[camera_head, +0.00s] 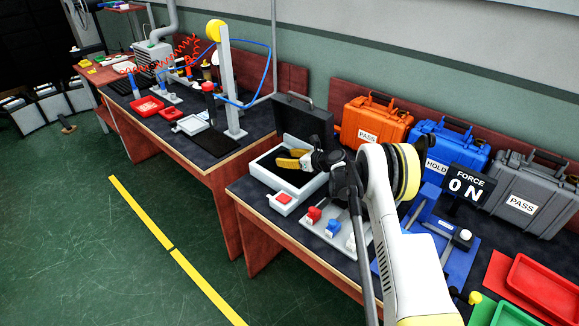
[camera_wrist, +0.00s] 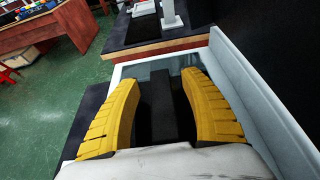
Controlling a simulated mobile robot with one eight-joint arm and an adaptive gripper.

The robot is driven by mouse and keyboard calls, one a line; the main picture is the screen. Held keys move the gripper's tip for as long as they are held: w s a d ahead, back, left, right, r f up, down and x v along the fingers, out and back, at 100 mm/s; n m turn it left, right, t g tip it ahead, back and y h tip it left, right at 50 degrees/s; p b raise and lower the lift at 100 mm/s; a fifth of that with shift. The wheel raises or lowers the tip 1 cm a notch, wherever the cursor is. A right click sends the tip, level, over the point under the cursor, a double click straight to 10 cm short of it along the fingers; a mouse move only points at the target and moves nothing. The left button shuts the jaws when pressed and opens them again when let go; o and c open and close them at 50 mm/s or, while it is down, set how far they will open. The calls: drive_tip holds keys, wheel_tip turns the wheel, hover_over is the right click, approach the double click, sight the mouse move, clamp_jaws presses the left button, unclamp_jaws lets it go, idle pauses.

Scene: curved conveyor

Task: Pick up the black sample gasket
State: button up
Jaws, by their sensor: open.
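My gripper (camera_head: 283,158) is inside an open light-grey case (camera_head: 261,173) with a dark interior, near the table's left end. Its two yellow fingers are spread apart, and my gripper also shows in the wrist view (camera_wrist: 160,75). A dark upright shape (camera_wrist: 160,110) shows between the fingers in the wrist view. I cannot tell whether it is the black sample gasket, because it blends with the dark case interior. The gasket is not clearly visible in the head view, where my gripper and arm cover part of the case.
The case's black lid (camera_head: 304,117) stands open behind my gripper. A small box with a red top (camera_head: 284,198) sits in front of the case. Orange (camera_head: 372,122), blue (camera_head: 447,152) and grey (camera_head: 524,193) cases line the back. Red and blue parts stand on a plate nearby.

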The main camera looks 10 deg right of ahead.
drive_tip(key=shift+x, duration=1.1)
drive_tip(key=shift+c, duration=0.5)
clamp_jaws()
drive_tip(key=shift+r, duration=0.15)
